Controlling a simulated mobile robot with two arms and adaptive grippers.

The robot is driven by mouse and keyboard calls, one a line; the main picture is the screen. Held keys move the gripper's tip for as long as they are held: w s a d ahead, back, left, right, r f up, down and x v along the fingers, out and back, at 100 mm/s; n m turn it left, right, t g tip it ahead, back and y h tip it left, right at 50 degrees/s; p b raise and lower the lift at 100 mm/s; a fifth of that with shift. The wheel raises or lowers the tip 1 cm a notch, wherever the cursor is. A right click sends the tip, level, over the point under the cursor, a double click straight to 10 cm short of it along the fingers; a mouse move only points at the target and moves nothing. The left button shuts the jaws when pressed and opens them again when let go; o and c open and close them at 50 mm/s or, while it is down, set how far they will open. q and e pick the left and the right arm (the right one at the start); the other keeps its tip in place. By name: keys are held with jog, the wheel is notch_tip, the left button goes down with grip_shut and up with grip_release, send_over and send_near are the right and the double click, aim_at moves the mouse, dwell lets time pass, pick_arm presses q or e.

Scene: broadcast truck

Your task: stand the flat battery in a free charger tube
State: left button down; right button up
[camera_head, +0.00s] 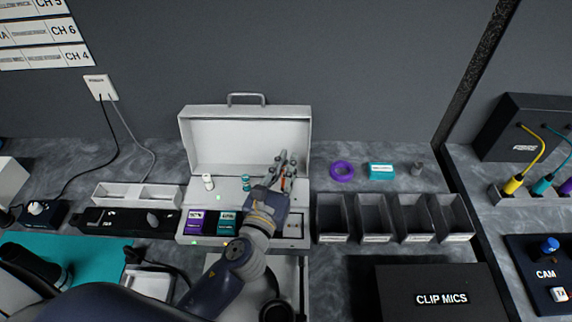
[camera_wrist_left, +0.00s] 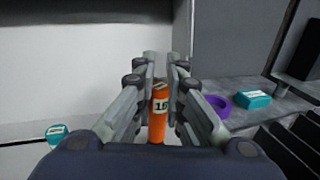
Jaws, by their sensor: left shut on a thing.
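An orange battery (camera_wrist_left: 158,115) marked with a number that looks like 18 stands upright between the fingers of my left gripper (camera_wrist_left: 160,75), which is shut on it. In the head view my left gripper (camera_head: 287,170) is over the right part of the open white charger case (camera_head: 222,234), and only a sliver of orange shows there. A white battery (camera_head: 208,182) and a teal battery (camera_head: 246,183) stand upright in the case, left of the gripper. Whether the orange battery's lower end is inside a tube is hidden. My right gripper is not in view.
A purple tape ring (camera_head: 342,170), a teal box (camera_head: 381,171) and a small grey cylinder (camera_head: 417,169) lie right of the case. Several grey bins (camera_head: 375,218) stand in front of them. The raised case lid (camera_head: 248,140) is close behind my gripper.

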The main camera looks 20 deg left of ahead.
pick_arm(q)
jog(key=shift+f+b, duration=0.6)
jog(key=shift+f, duration=0.2)
jog(key=c, duration=1.5)
grip_release()
jog(key=shift+r, duration=0.1)
jog(key=shift+s, duration=0.1)
jog(key=s, duration=1.2)
jog(key=shift+a, duration=0.15)
